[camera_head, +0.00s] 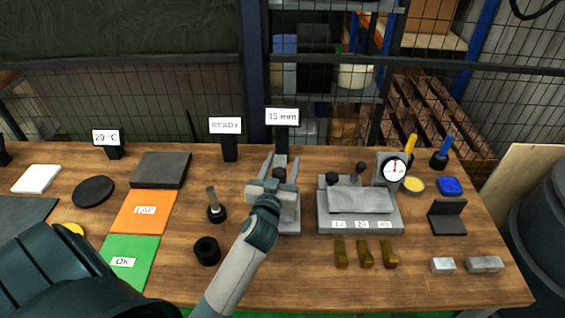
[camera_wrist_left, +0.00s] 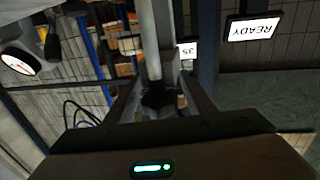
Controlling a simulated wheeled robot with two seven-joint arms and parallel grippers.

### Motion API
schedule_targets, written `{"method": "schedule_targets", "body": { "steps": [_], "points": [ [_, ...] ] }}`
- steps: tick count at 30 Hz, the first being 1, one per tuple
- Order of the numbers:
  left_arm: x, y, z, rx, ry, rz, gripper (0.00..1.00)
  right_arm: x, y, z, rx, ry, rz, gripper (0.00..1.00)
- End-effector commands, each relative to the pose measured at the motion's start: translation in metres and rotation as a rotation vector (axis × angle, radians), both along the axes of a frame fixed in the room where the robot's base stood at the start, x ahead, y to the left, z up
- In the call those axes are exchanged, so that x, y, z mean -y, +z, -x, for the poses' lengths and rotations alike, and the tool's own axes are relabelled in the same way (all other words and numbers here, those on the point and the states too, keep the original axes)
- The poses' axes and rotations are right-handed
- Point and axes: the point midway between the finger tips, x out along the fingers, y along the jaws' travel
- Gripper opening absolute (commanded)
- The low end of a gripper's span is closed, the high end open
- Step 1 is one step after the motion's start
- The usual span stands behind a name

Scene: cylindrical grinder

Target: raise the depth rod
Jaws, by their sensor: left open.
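My left gripper (camera_head: 280,165) is open, its two fingers pointing away over a grey metal stand (camera_head: 290,215) below the sign reading 35 mm (camera_head: 282,116). In the left wrist view, a grey upright rod (camera_wrist_left: 150,40), which looks like the depth rod, runs between the spread fingers of the left gripper (camera_wrist_left: 160,85). A dark knob-like part (camera_wrist_left: 158,98) shows at its end, between the fingers. I cannot tell whether a finger touches the rod. In the head view the gripper hides most of the rod. My right gripper is not in view.
To the right stands a grey fixture (camera_head: 360,223) with a dial gauge (camera_head: 394,170). Several brass blocks (camera_head: 364,254) lie in front. A black ring (camera_head: 207,251) and an upright pin in a black base (camera_head: 215,207) stand left of my arm. A READY sign (camera_head: 226,126) stands behind.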

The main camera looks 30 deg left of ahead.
Motion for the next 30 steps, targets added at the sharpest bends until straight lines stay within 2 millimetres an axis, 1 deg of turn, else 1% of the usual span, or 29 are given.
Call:
{"method": "schedule_targets", "body": {
  "steps": [1,7,8,11,14,24,27,30],
  "points": [
    [0.000,0.000,0.000,0.000,0.000,0.000,0.49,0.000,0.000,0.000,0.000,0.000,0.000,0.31],
    [0.000,0.000,0.000,0.000,0.000,0.000,0.02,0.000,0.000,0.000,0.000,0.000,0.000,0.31],
    [0.000,0.000,0.000,0.000,0.000,0.000,0.00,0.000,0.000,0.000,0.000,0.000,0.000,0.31],
    [0.000,0.001,0.000,0.000,0.000,0.000,0.00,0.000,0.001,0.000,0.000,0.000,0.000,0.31],
    [0.000,0.007,0.000,0.000,0.000,0.000,0.00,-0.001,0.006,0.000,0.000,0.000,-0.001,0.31],
    [0.000,0.050,0.000,0.003,0.001,0.000,0.00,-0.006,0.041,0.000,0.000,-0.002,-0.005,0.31],
    [0.000,0.056,0.000,0.003,0.000,0.000,0.00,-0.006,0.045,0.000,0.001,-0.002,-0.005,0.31],
    [0.000,0.057,0.000,0.004,0.000,-0.001,0.00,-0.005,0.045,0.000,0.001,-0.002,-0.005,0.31]
  ]
}}
